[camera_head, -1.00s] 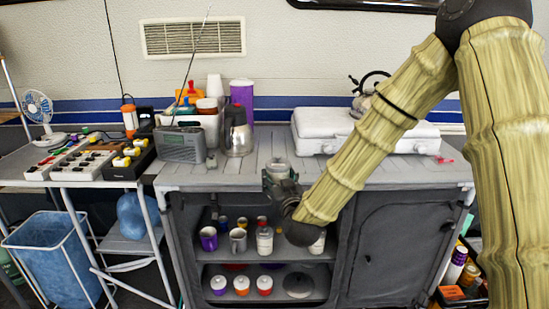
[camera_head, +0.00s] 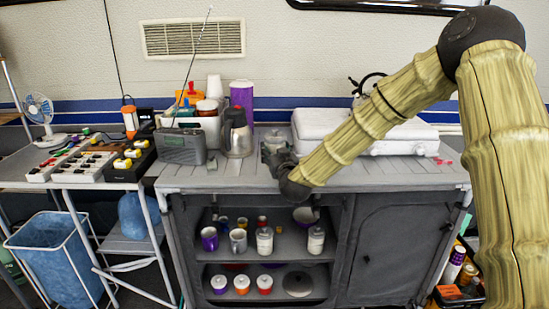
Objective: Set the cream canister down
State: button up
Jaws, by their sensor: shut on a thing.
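My gripper (camera_head: 276,155) is above the grey slatted counter (camera_head: 225,178), near its middle.
A steel kettle (camera_head: 238,140) and a grey radio (camera_head: 180,147) stand to the left. A white stove case (camera_head: 400,137) lies to the right. The counter's front is clear. Mugs and white canisters (camera_head: 265,240) stand on the open shelves below.

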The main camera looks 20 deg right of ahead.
jog(key=shift+w+d+f, duration=0.1)
jog(key=shift+w+d, duration=0.1)
jog(key=shift+w, duration=0.6)
jog(key=shift+w+d+f, duration=0.1)
jog(key=shift+w+d, duration=0.05)
jog(key=shift+w, duration=0.65)
jog(key=shift+f, duration=1.65)
jog(key=shift+f+b, duration=0.2)
jog(key=shift+b, duration=0.1)
jog(key=o, duration=1.1)
jog(key=shift+c, duration=0.2)
jog(key=shift+r, duration=0.15)
